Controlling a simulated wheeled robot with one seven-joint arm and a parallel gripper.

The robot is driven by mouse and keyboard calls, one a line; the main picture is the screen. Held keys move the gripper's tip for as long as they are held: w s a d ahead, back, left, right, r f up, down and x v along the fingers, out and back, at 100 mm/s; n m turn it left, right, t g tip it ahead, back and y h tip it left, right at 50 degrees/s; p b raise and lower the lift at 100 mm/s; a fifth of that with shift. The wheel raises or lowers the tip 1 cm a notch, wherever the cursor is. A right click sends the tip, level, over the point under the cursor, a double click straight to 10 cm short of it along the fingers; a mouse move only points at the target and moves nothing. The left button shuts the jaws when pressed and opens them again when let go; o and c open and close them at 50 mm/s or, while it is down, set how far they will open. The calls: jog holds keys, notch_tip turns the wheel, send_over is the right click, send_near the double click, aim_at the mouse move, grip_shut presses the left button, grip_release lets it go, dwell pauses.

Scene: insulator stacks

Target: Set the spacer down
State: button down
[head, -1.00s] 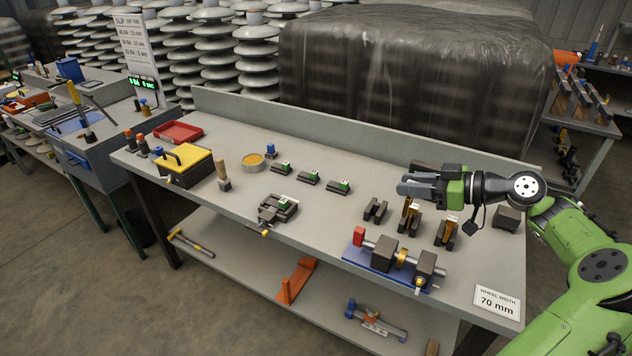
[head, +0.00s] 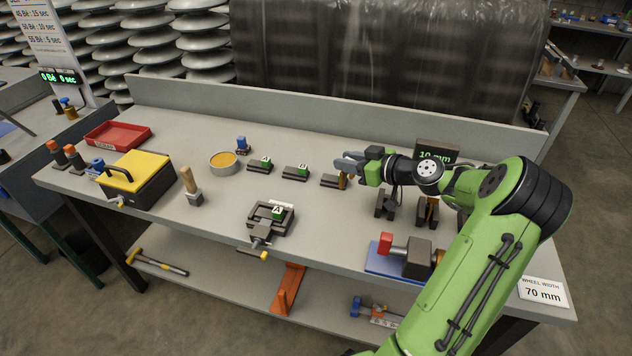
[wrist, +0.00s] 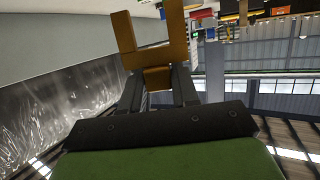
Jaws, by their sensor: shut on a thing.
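My gripper (head: 347,163) is shut on an ochre-brown spacer (head: 343,180). In the wrist view the spacer (wrist: 155,48) is a forked, U-shaped piece held between the fingertips, with its prongs pointing away from my gripper. In the head view it hangs upright at the right end of the rightmost small dark block (head: 331,181) in a row on the bench. I cannot tell whether it touches the block or the bench top. Another brown spacer (head: 432,208) sits in a dark holder (head: 424,219); the holder (head: 385,206) left of it looks empty.
A yellow-lidded box (head: 137,172), a wooden-handled tool (head: 189,182) and a round tin (head: 223,162) are at left. A "10 mm" display (head: 437,153) stands behind my arm.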

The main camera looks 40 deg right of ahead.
notch_tip(320, 180, down, 9)
jog(key=shift+w+r+b, duration=0.1)
jog(key=shift+r+b, duration=0.05)
jog(key=shift+b, duration=1.05)
jog(key=c, duration=0.8)
grip_release()
jog(key=shift+c, duration=0.2)
jog(key=shift+s+r+p, duration=0.2)
jog(key=shift+r+p, duration=0.1)
jog(key=shift+p, duration=0.05)
jog(key=p+v, duration=0.1)
jog(key=v, duration=0.6)
